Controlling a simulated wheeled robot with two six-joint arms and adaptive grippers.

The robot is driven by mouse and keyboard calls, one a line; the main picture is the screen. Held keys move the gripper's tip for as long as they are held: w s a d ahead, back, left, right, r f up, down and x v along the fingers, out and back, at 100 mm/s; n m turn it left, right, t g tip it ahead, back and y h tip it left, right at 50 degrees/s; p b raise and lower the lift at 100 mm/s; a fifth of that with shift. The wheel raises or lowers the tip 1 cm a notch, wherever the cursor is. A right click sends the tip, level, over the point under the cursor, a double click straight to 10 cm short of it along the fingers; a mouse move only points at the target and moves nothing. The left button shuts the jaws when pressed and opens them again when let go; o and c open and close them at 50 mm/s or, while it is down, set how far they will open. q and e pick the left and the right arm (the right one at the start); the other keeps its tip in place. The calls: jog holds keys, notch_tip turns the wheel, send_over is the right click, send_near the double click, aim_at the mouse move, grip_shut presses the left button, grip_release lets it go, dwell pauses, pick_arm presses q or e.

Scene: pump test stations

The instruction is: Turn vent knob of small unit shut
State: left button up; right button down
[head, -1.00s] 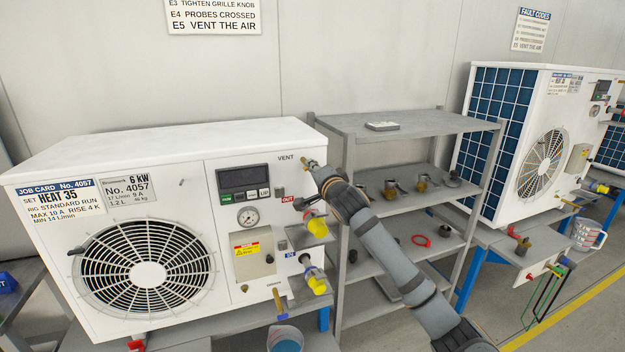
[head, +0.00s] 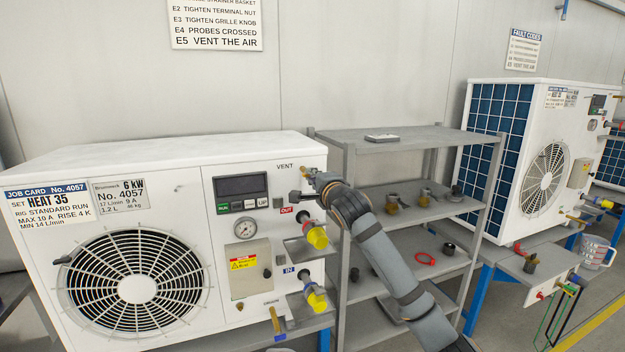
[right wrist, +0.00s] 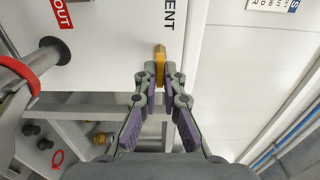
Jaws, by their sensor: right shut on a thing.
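The small white unit (head: 240,150) marked 6 kW stands at the left in the head view. Its brass vent knob (right wrist: 160,56) is by the "VENT" label at the upper right of its front. My right gripper (head: 313,177) reaches this corner from the right. In the right wrist view my right gripper (right wrist: 160,76) has both fingertips shut on the knob, one on each side. The fingers hide part of the knob, and its turn angle is hard to read in the head view. My left gripper is not in view.
A yellow-capped OUT fitting (head: 316,236) sits below the gripper, with another capped fitting (head: 315,298) at IN. A grey shelf rack (head: 400,147) with small parts stands close on the right, beneath my right arm. A larger unit (head: 540,150) stands beyond it.

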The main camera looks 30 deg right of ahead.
jog(key=c, duration=1.5)
grip_release()
jog(key=shift+s, duration=0.1)
jog(key=shift+v, duration=3.65)
jog(key=shift+d, duration=0.1)
